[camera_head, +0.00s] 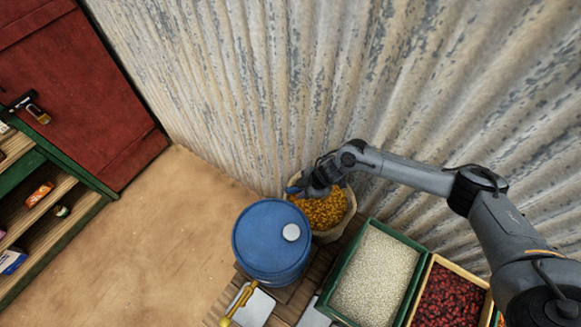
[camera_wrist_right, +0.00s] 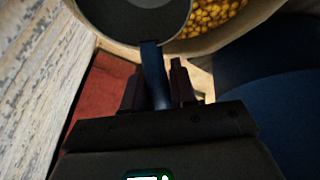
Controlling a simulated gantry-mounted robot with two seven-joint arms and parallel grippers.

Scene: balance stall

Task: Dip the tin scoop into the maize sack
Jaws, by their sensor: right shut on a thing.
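The maize sack (camera_head: 331,236) stands open against the corrugated wall, full of yellow maize (camera_head: 325,212). My right gripper (camera_head: 306,186) is over its upper left rim, shut on the blue handle of the tin scoop. In the right wrist view, the tin scoop (camera_wrist_right: 128,22) shows a round grey bowl, and its handle runs down between the fingers of my right gripper (camera_wrist_right: 156,84). The bowl overlaps the sack rim and maize (camera_wrist_right: 212,14) there. The visible inside of the bowl looks empty. I cannot tell whether it touches the maize. My left gripper is not in view.
A blue drum (camera_head: 270,245) stands close beside the sack, at its lower left. A green crate of pale grain (camera_head: 375,275) and a wooden crate of red beans (camera_head: 447,295) are to the right. The corrugated wall (camera_head: 290,80) rises close behind. Open floor (camera_head: 150,245) lies left.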

